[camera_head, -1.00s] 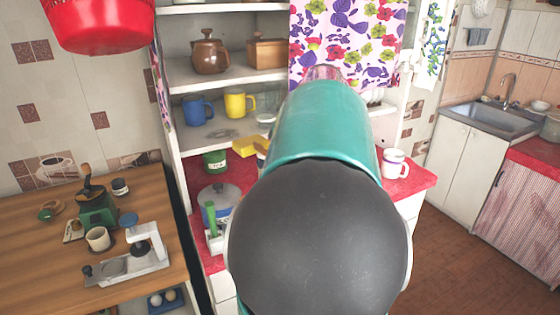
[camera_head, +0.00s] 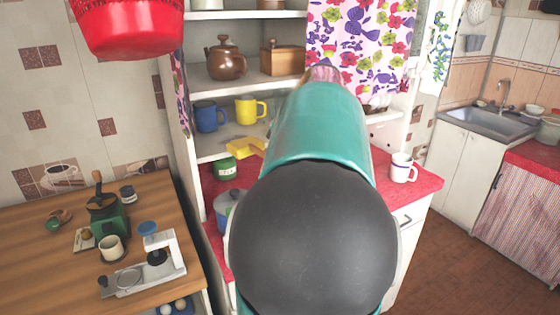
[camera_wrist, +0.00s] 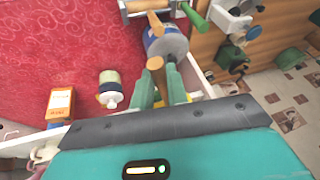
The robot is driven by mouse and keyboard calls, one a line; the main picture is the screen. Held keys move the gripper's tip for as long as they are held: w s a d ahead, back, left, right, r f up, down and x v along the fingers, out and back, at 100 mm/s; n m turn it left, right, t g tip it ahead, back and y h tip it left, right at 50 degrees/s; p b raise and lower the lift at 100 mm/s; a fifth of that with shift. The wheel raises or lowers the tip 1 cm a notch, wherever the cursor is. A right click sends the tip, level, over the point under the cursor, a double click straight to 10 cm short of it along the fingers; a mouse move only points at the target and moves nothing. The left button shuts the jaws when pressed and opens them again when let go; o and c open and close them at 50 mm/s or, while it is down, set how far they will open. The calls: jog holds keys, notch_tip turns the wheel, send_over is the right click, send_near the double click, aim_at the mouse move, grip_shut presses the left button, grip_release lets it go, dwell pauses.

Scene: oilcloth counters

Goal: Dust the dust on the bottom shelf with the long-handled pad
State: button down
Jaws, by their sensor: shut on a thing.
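The long-handled pad's yellow head (camera_head: 245,147) shows in the head view at the front of the bottom shelf (camera_head: 210,147), left of my arm. I cannot tell whether it touches the shelf. In the wrist view my gripper's green fingers (camera_wrist: 161,88) are shut on a wooden handle (camera_wrist: 155,63). My arm hides the gripper and most of the handle in the head view. A blue mug (camera_head: 209,117) and a yellow mug (camera_head: 250,110) stand on this shelf behind the pad. I cannot make out the dust clearly now.
A green tin (camera_head: 225,168) and a blue pot (camera_head: 226,205) stand on the red counter below the shelf. A white mug (camera_head: 402,168) is at its right. A red basket (camera_head: 128,25) hangs at upper left. A wooden table (camera_head: 60,245) with a coffee grinder stands left.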

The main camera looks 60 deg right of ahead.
aim_at(262, 142)
jog(key=shift+w+d+f, duration=0.1)
jog(key=shift+w+d, duration=0.15)
jog(key=shift+w, duration=0.3)
jog(key=shift+w+d+f, duration=0.3)
jog(key=shift+w+d, duration=0.7)
jog(key=shift+w, duration=0.65)
jog(key=shift+w+d+f, duration=0.3)
jog(key=shift+w+d, duration=0.7)
jog(key=shift+w, duration=0.7)
jog(key=shift+w+d+f, duration=0.3)
jog(key=shift+w+d, duration=0.7)
jog(key=shift+w, duration=0.65)
jog(key=shift+f, duration=0.4)
